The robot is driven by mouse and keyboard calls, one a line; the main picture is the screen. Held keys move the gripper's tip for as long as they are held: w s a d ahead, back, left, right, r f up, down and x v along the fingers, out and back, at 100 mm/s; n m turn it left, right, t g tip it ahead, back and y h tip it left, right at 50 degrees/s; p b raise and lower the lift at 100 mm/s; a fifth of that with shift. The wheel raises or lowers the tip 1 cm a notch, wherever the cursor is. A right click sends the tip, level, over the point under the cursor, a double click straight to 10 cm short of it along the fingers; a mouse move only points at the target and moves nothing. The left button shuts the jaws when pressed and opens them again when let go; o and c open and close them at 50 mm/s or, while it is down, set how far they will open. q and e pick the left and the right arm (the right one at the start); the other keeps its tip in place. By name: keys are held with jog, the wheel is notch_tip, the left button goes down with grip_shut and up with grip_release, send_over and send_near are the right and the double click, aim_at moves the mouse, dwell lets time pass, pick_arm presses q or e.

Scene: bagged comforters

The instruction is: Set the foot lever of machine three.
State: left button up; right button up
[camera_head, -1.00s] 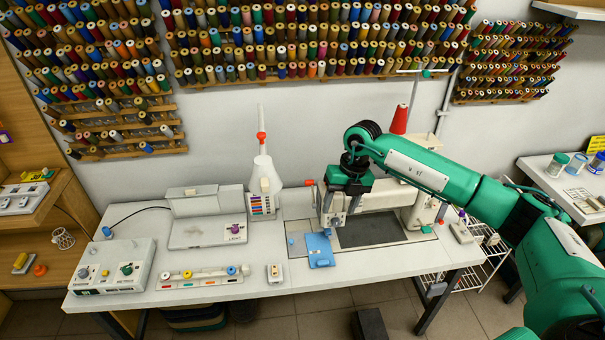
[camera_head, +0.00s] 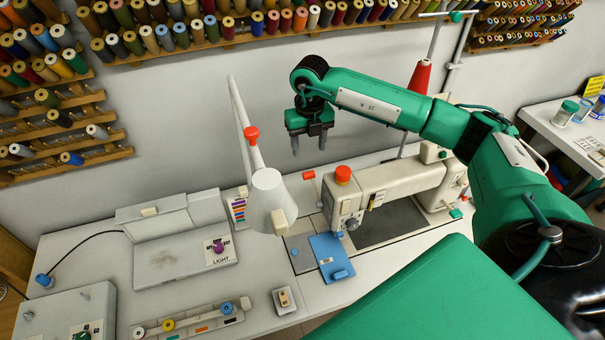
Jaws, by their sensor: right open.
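A cream sewing machine (camera_head: 400,186) stands on the white table, with a red knob (camera_head: 343,174) on its head. A small red-tipped lever (camera_head: 309,175) sticks up left of the head; I cannot tell if it is the foot lever. A blue plate (camera_head: 330,256) lies below the needle area. No number three is readable. My right gripper (camera_head: 309,150) is open and empty, pointing down above and behind the machine head, apart from it in the picture. My left gripper is not in view.
A white lamp (camera_head: 268,195) with a red joint stands close left of the machine. A flat grey unit marked LIGHT (camera_head: 170,262), a bobbin strip (camera_head: 190,322) and a small switch (camera_head: 285,300) lie left. A red thread cone (camera_head: 420,77) stands behind.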

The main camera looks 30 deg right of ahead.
jog(key=p, duration=0.2)
send_over(309, 173)
notch_tip(309, 173, down, 5)
jog(key=shift+r, duration=0.2)
notch_tip(309, 173, down, 7)
jog(key=shift+f+p, duration=0.1)
jog(key=shift+p, duration=0.8)
jog(key=shift+w+f, duration=0.1)
jog(key=shift+f, duration=0.2)
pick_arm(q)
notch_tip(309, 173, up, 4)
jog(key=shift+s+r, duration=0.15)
pick_arm(e)
jog(key=shift+f, duration=0.2)
grip_shut()
